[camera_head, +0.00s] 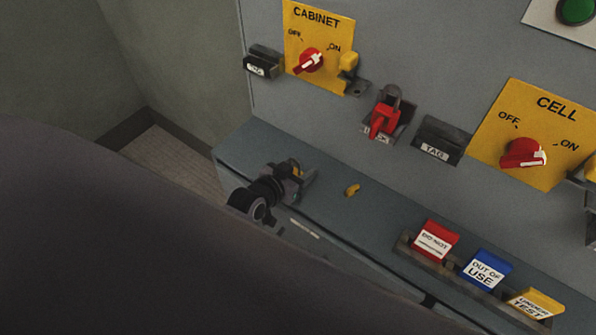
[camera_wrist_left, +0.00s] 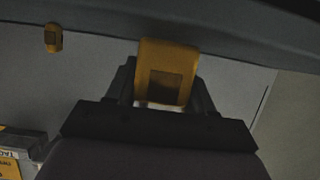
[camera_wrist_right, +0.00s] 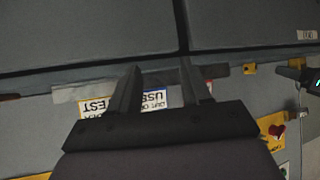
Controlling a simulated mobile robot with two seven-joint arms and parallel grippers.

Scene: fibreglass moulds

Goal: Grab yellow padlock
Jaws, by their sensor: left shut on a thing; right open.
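My left gripper (camera_head: 303,184) is above the ledge near its left end in the head view. In the left wrist view its fingers (camera_wrist_left: 168,98) are shut on a yellow padlock (camera_wrist_left: 167,66), a yellow body with a dark square in it; only a sliver of yellow shows at the gripper in the head view. A smaller-looking yellow piece (camera_head: 352,189) lies apart on the ledge, to the right of that gripper; it also shows in the left wrist view (camera_wrist_left: 53,38). My right gripper (camera_wrist_right: 160,84) is open, with tags visible beyond its fingers.
The ledge (camera_head: 240,150) runs below the grey panel. A rack holds red (camera_head: 435,240), blue (camera_head: 485,269) and yellow (camera_head: 535,302) tags. The panel has CABINET (camera_head: 318,75) and CELL (camera_head: 545,110) switch plates and a red padlock (camera_head: 382,119). A dark shape covers the lower left.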

